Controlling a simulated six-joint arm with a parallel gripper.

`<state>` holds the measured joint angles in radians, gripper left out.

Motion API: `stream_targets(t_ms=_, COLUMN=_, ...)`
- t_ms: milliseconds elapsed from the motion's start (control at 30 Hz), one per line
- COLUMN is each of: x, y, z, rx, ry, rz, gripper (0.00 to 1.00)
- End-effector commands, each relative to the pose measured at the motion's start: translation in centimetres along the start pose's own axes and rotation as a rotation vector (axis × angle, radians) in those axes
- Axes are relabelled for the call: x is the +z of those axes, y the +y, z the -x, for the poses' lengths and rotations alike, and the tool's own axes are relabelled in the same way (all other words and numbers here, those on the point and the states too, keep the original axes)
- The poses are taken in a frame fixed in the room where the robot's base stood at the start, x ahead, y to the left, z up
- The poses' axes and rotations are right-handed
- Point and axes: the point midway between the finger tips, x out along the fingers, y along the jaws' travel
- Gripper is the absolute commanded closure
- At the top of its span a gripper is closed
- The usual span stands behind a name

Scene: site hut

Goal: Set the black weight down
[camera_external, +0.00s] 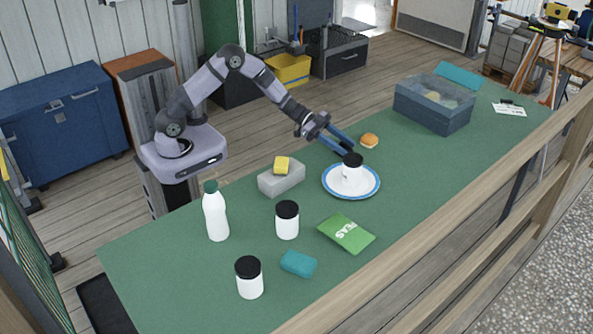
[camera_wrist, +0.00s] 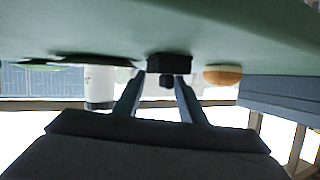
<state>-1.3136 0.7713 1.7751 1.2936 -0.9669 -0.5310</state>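My gripper (camera_external: 349,148) reaches over the table towards the plate (camera_external: 329,188), its two fingers apart. In the wrist view, where the scene appears upside down, the black weight (camera_wrist: 169,64) shows just past the fingertips (camera_wrist: 160,77). It is a dark block with a small knob, which lies between the fingers with a visible gap on the left side.
A burger (camera_external: 369,140) and a blue-grey crate (camera_external: 433,110) lie beyond the plate. Nearer are a grey block with a yellow sponge (camera_external: 282,166), a white bottle (camera_external: 215,215), black-lidded jars (camera_external: 287,222), a green packet (camera_external: 346,233) and a teal item (camera_external: 298,263). Free table lies right of the plate.

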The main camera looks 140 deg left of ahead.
Motion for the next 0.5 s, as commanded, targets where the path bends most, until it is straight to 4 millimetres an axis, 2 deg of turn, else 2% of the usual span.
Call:
stream_targets(t_ms=33, x=0.03, y=0.00, z=-0.01, rx=0.000, ry=0.000, rz=0.000, gripper=0.52)
stream_targets(t_ms=67, x=0.03, y=0.00, z=-0.01, rx=0.000, ry=0.000, rz=0.001, gripper=0.44)
stream_targets(t_ms=500, x=-0.04, y=-0.05, z=0.54, rx=-0.001, ry=-0.001, rz=0.001, gripper=0.44)
